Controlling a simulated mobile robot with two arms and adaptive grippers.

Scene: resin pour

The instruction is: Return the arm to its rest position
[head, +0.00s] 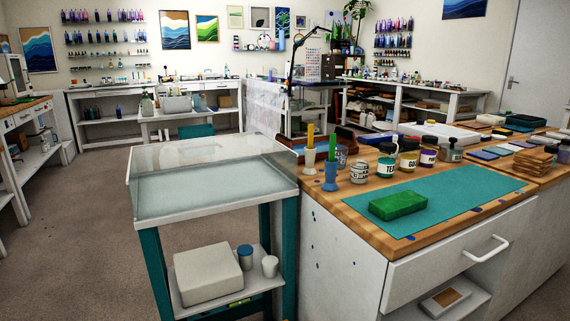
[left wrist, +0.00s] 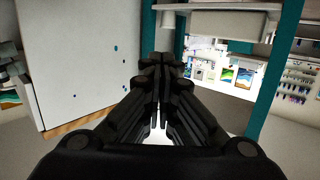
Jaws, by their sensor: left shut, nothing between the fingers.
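My left gripper (left wrist: 159,62) shows in the left wrist view, its black fingers together with nothing between them. That view is turned over, with the white cabinet side (left wrist: 80,60) at the left and teal cart legs (left wrist: 272,85) at the right. The gripper is near the cart and the cabinet; I cannot tell its exact distance from either. Neither of my arms shows in the head view. My right gripper is in neither view.
A white-topped cart (head: 215,202) with clear guards stands left of the wood-topped workbench (head: 375,228). A green block (head: 397,205) lies on the teal mat (head: 455,204), with jars (head: 387,162) behind it. Open carpet (head: 85,220) lies left of the cart.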

